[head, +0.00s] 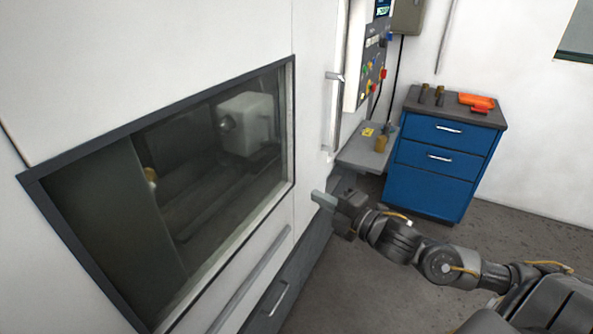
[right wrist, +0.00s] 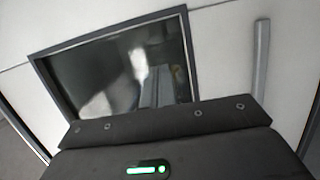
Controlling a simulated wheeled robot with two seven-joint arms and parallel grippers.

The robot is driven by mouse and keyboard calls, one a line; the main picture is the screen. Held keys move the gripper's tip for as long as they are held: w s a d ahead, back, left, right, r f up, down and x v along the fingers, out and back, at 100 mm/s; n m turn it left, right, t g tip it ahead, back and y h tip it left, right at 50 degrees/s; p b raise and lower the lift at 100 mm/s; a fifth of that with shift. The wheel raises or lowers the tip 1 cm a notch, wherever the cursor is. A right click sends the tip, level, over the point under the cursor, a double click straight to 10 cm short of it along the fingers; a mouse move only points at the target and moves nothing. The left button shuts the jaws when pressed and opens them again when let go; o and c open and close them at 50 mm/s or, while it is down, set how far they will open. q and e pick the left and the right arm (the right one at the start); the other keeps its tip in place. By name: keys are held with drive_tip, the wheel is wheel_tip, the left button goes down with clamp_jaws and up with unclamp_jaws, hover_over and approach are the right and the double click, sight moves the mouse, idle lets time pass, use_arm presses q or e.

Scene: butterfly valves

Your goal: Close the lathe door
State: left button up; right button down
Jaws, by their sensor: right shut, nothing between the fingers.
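The lathe door (head: 310,60) is part of the white machine front. It has a large dark-framed window (head: 215,150) and an upright grey bar handle (head: 335,112). In the right wrist view, the window (right wrist: 130,65) fills the middle and an upright grey bar (right wrist: 261,57) stands at the right. I cannot tell how far open the door is. My right gripper (head: 323,199) is shut and empty, below the upright handle and close in front of the machine, apart from the handle. In the right wrist view its dark body covers the bottom and hides the fingers. My left gripper is not in view.
A control panel (head: 372,65) with coloured buttons is beyond the handle. A small grey shelf (head: 365,158) juts out below it. A blue drawer cabinet (head: 435,175) stands at the back right. A slanted bar (head: 250,280) runs low on the machine. The floor (head: 350,280) is clear.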

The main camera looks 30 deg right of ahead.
drive_tip(key=r, duration=0.1)
drive_tip(key=p, duration=0.5)
approach(286, 166)
drive_tip(key=w+a, duration=0.4)
drive_tip(key=a, duration=0.1)
drive_tip(key=shift+a+r, duration=0.15)
drive_tip(key=shift+w+d+p, duration=0.2)
drive_tip(key=shift+w+d, duration=0.1)
drive_tip(key=shift+d, duration=0.25)
drive_tip(key=shift+w+d+p, duration=0.15)
drive_tip(key=shift+w+d, duration=0.2)
drive_tip(key=shift+d, duration=0.2)
drive_tip(key=shift+w+d+f, duration=0.25)
drive_tip(key=shift+d, duration=0.4)
drive_tip(key=shift+w, duration=0.1)
